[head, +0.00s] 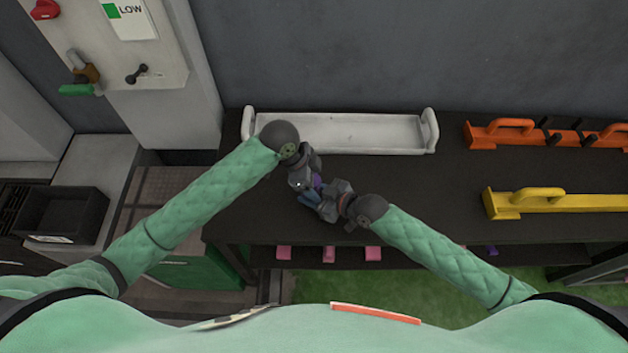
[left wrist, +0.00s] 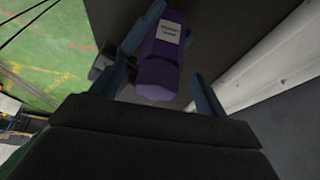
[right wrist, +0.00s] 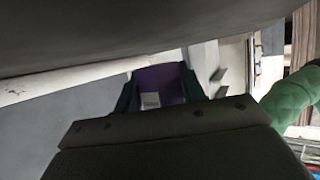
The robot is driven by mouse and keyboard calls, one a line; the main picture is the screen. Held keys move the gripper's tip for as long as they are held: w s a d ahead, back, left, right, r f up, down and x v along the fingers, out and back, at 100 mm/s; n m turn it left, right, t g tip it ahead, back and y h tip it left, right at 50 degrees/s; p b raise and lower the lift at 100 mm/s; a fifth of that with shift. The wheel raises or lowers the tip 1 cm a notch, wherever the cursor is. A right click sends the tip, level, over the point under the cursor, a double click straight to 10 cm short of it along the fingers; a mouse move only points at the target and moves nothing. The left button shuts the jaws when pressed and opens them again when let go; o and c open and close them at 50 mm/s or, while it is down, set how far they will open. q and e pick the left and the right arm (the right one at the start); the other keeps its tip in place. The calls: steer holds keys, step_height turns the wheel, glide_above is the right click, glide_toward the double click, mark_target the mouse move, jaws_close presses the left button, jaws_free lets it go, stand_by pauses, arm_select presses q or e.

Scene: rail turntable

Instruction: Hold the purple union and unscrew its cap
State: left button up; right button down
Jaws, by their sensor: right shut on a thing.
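The purple union (head: 317,183) is mostly hidden between my two grippers, above the dark table in the head view. In the left wrist view the union (left wrist: 161,62) is a purple faceted piece with a white printed label and a hexagonal end towards my left gripper. My left gripper (left wrist: 176,66) is open, with a finger on either side of that end and a gap on the right. My right gripper (right wrist: 160,88) is shut on the union, which fills the space between its fingers in the right wrist view. I cannot make out the seam of the cap.
A white tray (head: 340,119) with raised end handles lies behind my grippers. An orange rack (head: 500,140) and a yellow rack (head: 565,203) stand on the right. Pink pieces (head: 373,253) sit on a lower shelf. The table between the grippers and racks is clear.

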mark_target(320, 179)
arm_select(q)
steer(key=shift+s+a+f, duration=0.15)
steer(key=shift+s+f, duration=0.1)
steer(key=shift+f, duration=0.6)
steer(key=shift+w+r, duration=0.1)
steer(key=shift+r, duration=0.55)
steer(key=shift+w+r, duration=0.1)
steer(key=shift+r, duration=2.7)
steer(key=shift+c, duration=0.4)
